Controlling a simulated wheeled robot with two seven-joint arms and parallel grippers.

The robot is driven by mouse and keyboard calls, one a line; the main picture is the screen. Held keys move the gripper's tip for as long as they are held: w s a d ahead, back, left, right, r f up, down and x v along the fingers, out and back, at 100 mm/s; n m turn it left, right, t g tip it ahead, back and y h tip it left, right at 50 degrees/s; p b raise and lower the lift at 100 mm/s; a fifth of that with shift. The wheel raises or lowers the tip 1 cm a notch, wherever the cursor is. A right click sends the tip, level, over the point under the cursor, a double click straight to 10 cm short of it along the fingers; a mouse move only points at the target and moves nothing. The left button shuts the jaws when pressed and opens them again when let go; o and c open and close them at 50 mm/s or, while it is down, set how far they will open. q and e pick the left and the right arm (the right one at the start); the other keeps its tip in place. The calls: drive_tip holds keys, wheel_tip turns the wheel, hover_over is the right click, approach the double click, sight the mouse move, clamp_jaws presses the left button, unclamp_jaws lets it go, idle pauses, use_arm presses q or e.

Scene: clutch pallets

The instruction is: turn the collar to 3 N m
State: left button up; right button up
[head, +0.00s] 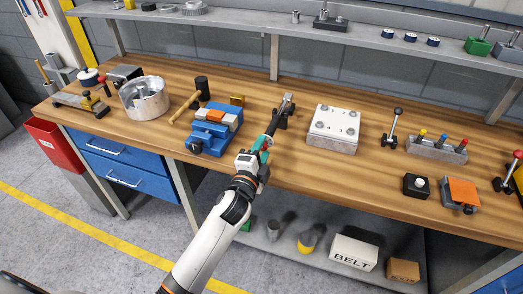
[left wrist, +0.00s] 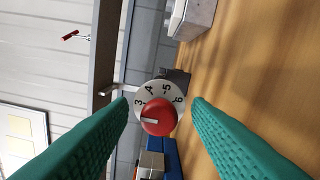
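The collar is a red round knob (left wrist: 158,112) in front of a white dial (left wrist: 178,91) marked 3, 4, 5 and 6, in the left wrist view. Its white line points left, toward the side of the 3; I cannot tell if it lines up exactly. My left gripper (head: 264,146) reaches over the bench front edge. Its two teal fingers (left wrist: 160,120) are open, one on each side of the dial, with gaps and nothing gripped. In the head view the gripper largely hides the collar, below a dark grey fixture (head: 281,118). My right gripper is not in view.
A blue vise (head: 214,130) stands left of the gripper, with a mallet (head: 190,105) beyond it. A white-topped plate block (head: 334,129) stands to the right. Farther right are a lever (head: 392,127) and a block with coloured knobs (head: 438,148). A shelf (head: 240,25) runs above the bench (head: 290,170).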

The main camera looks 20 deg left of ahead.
use_arm(q)
drive_tip(key=s+b, duration=0.2)
drive_tip(key=s, duration=1)
drive_tip(key=shift+a, duration=0.2)
